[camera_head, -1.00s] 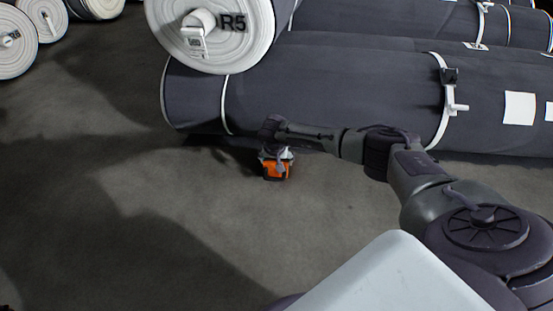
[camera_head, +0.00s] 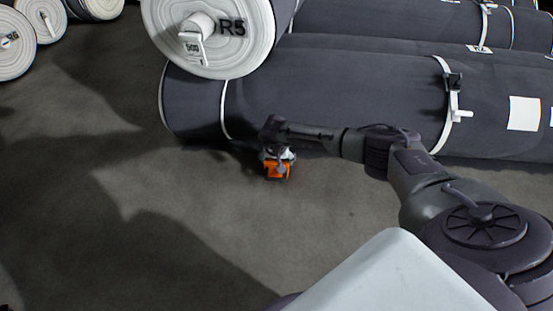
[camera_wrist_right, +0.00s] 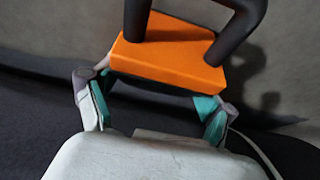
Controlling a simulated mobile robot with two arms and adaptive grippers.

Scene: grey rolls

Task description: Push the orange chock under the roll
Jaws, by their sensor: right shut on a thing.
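The orange chock (camera_head: 277,171) is on or just above the floor, in front of the front dark grey roll (camera_head: 330,95). My right gripper (camera_head: 276,158) reaches down over it beside the roll's lower edge. In the right wrist view the chock (camera_wrist_right: 170,62) is an orange block with a dark handle. The dark surface at the bottom of that view looks like the roll (camera_wrist_right: 30,130). I cannot tell whether chock and roll touch. My left gripper is out of view.
A pale-ended roll marked R5 (camera_head: 210,35) rests above the front roll. More roll ends (camera_head: 14,45) stand at the upper left. The floor (camera_head: 130,190) to the left and in front of the chock is clear.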

